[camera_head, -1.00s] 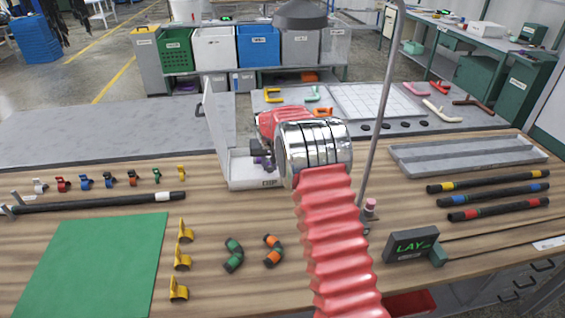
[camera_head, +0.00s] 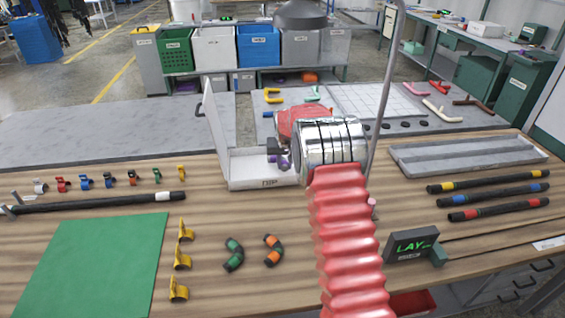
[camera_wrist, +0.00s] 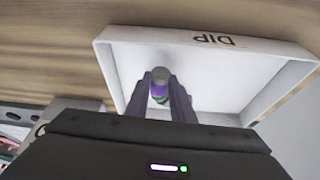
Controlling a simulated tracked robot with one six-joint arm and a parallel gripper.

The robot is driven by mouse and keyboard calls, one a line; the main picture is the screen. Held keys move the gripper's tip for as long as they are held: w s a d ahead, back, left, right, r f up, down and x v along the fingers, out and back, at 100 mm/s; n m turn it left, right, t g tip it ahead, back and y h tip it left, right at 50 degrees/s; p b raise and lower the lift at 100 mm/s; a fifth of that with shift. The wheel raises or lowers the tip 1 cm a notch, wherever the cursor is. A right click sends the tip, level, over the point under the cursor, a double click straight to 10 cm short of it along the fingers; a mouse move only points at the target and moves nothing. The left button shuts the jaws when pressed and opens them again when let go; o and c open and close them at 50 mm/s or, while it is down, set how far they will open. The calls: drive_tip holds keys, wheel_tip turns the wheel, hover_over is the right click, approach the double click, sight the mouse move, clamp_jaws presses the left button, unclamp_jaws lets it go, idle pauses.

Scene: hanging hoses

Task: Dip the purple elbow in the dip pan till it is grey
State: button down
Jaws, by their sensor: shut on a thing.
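The purple elbow (camera_head: 283,162) is in my gripper (camera_wrist: 161,96), which is shut on it. In the wrist view the elbow (camera_wrist: 159,91) shows a purple body and a grey end between the two fingers; the rest of it is hidden. The dip pan (camera_head: 268,183) is a shallow white tray marked DIP on the wooden bench. Its white inside and rim (camera_wrist: 140,36) lie behind the elbow in the wrist view. In the head view the elbow is at the pan's right part; its exact height over the pan floor is unclear.
A tall white panel (camera_head: 214,125) stands at the pan's left side. A thin grey pole (camera_head: 383,90) rises right of my arm. Green and orange elbows (camera_head: 273,250) and yellow clips (camera_head: 181,258) lie in front. A grey tray (camera_head: 465,153) lies at right.

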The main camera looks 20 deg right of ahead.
idle(0.4)
wheel_tip(320, 180, up, 11)
idle(1.4)
drive_tip(key=shift+s, duration=0.1)
idle(0.4)
